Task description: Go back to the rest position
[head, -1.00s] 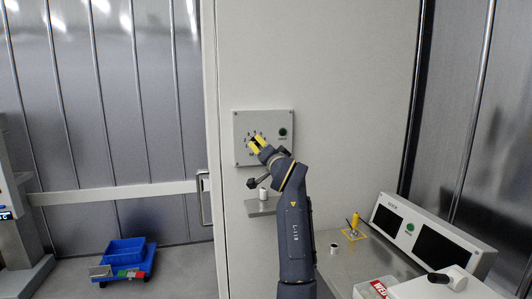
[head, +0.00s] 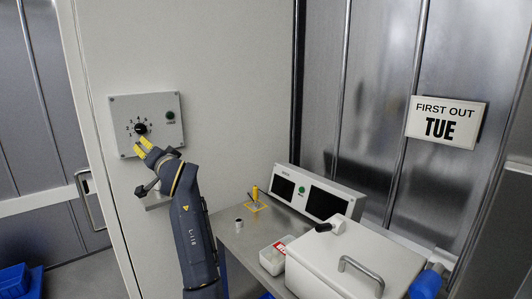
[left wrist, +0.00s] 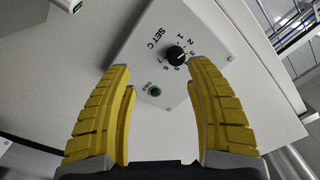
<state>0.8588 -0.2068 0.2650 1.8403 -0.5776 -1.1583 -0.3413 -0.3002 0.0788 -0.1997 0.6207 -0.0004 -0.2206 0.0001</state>
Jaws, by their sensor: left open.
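A pale control panel (head: 170,135) with a black dial knob (head: 141,129) and a green button (head: 170,115) is on the white wall. My left gripper (head: 143,144) has yellow fingers that point up at the panel, just below the knob in the head view. In the left wrist view the fingers (left wrist: 159,68) are spread and empty. The knob (left wrist: 175,55), ringed by numbers, shows beyond them, apart from both fingers. My right gripper is in neither view.
A "FIRST OUT TUE" sign (head: 446,121) hangs right. A blue bin (head: 20,281) is lower left.

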